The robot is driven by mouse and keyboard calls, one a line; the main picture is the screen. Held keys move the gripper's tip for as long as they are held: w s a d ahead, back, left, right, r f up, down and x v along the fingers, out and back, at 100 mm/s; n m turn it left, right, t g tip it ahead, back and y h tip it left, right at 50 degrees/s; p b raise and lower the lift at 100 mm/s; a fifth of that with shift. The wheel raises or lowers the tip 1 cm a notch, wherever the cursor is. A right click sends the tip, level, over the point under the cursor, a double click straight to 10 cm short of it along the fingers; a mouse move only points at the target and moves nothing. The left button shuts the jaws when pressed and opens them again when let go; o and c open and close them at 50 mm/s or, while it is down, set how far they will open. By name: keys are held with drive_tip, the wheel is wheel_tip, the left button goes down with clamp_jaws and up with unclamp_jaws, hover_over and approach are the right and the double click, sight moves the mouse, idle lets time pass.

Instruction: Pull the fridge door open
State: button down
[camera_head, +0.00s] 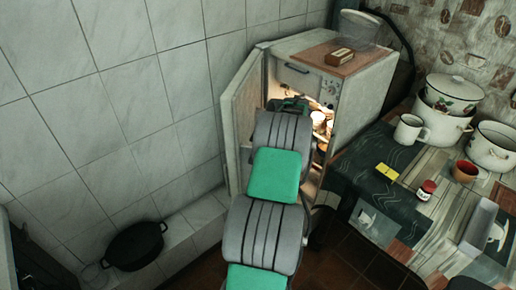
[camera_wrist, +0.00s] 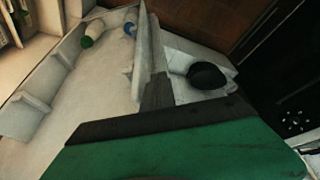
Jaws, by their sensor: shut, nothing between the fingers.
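The fridge (camera_head: 350,100) stands against the tiled wall, with its lit inside showing. Its door (camera_head: 240,112) is swung out to the left, well away from the body. My gripper (camera_head: 290,104) is in front of the opening, between door and body, and my arm hides much of the inside. In the wrist view my gripper (camera_wrist: 157,92) is shut with nothing in it. The door's inner face (camera_wrist: 85,100) with its shelves lies to the left there, and its edge runs close by the fingers. I cannot tell whether they touch.
A table (camera_head: 345,178) with a white mug (camera_head: 410,130), enamel pots (camera_head: 445,108) and a small jar (camera_head: 426,190) stands on the right. A black pot (camera_head: 135,246) sits on the low tiled ledge at lower left. A wooden board (camera_head: 345,57) lies on the fridge top.

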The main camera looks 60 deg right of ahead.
sight(242, 157)
drive_tip(key=w, duration=0.1)
drive_tip(key=w+a, duration=0.1)
drive_tip(key=w+p, duration=0.1)
drive_tip(key=w, duration=0.1)
drive_tip(key=shift+a+f, duration=0.25)
drive_tip(key=shift+f, duration=0.1)
